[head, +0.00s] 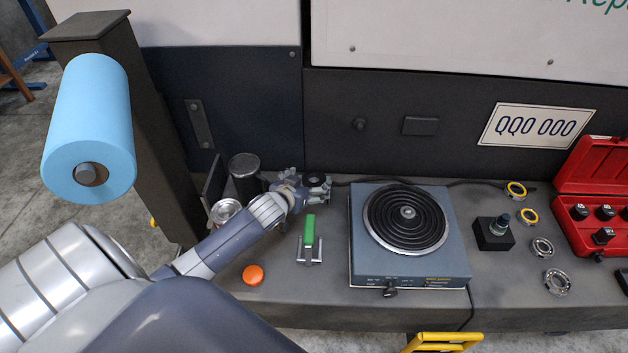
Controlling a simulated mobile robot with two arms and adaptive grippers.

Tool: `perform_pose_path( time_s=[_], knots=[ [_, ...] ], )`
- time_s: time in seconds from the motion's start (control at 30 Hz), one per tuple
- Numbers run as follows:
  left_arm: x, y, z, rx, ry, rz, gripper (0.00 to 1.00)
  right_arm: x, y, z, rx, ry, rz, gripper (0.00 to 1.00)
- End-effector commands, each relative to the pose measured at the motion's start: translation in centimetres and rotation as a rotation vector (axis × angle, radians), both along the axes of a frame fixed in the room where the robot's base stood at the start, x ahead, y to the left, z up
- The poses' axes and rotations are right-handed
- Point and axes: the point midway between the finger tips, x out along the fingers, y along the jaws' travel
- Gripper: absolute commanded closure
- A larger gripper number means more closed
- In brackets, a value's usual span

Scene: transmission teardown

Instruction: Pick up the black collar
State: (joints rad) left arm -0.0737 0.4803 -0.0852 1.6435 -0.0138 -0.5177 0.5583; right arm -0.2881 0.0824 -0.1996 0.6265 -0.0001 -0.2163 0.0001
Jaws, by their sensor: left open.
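A small dark ring-shaped piece (316,180), which looks like the black collar, shows at the tip of my left gripper (318,187) in the head view. My left arm reaches in from the left to the back of the bench, left of the hot plate. The left gripper's fingers are open around or beside the dark piece; I cannot tell which, nor whether they touch it. The fingers partly hide it. My right gripper is not in view.
A blue-grey hot plate (362,262) with a coiled top stands just right of the gripper. A green-handled tool (309,232) and an orange knob (253,275) lie in front. Dark and metal cans (244,166) stand left. Bearings (543,247) and a red case (575,235) are right.

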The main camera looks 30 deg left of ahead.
Motion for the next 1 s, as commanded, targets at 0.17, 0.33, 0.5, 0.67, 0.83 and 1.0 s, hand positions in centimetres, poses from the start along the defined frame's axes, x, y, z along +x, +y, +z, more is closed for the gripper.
perform_pose_path(
  time_s=[0.17, 0.33, 0.5, 0.67, 0.83, 1.0],
  knots=[
    [1.7, 0.3, -1.0, 0.000, 0.000, 0.000, 0.17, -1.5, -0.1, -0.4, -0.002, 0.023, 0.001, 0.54],
    [2.2, 0.4, -1.2, -0.001, 0.000, 0.000, 0.17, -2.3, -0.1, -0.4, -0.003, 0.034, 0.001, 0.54],
    [2.2, 0.4, -1.2, -0.001, 0.000, 0.000, 0.17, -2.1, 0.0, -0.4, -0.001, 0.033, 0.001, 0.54],
    [2.2, 0.4, -1.2, -0.001, 0.000, 0.000, 0.51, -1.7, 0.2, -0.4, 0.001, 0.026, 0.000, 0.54],
    [2.2, 0.4, -1.0, 0.000, -0.004, -0.001, 0.79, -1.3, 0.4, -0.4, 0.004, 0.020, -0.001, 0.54],
    [2.2, 0.4, -1.0, 0.000, -0.003, 0.000, 0.79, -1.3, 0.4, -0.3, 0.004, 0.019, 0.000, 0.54]
  ],
)
